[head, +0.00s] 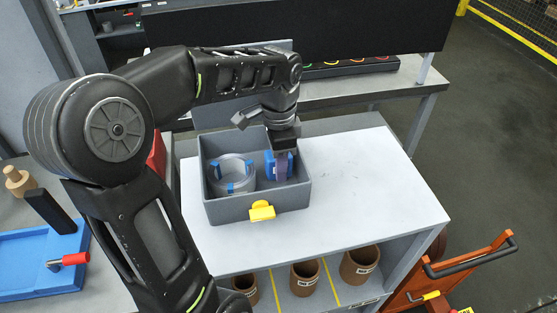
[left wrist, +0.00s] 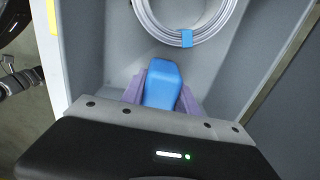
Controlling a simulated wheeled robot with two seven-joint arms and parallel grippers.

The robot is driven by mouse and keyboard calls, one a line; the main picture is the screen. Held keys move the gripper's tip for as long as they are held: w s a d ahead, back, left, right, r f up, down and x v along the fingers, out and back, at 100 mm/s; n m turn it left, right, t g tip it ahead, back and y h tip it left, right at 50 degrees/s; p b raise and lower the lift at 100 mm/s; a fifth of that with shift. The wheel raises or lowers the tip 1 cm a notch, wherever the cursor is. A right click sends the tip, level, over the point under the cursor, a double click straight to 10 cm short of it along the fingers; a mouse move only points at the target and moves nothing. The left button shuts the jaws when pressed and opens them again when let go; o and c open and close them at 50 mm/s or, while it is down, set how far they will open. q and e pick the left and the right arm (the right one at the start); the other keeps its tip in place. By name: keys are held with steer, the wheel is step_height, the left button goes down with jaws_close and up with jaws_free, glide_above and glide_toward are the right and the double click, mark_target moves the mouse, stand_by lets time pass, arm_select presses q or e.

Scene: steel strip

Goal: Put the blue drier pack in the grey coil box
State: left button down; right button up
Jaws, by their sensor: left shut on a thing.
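The grey coil box (head: 252,207) stands on the white-topped table, with a yellow latch on its front. A wire coil (head: 232,172) with blue ties sits in its left part; the coil also shows in the left wrist view (left wrist: 187,38). My left gripper (head: 281,168) reaches down into the right part of the box. It is shut on the blue drier pack (head: 270,165), which also shows between the purple fingers in the left wrist view (left wrist: 162,84). I cannot tell whether the pack touches the box floor. My right gripper is not in view.
The white tabletop (head: 372,180) is clear to the right of the box. Several brown pots (head: 304,278) stand on the shelf below. A blue tray (head: 38,262) lies at left, and an orange cart (head: 455,275) stands at right.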

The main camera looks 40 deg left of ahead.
arm_select(q)
steer(key=shift+f, duration=0.5)
stand_by(0.3)
steer(key=c, duration=0.9)
jaws_free()
steer(key=shift+o, duration=0.2)
steer(key=shift+r+b, duration=0.4)
steer(key=shift+r, duration=3.5)
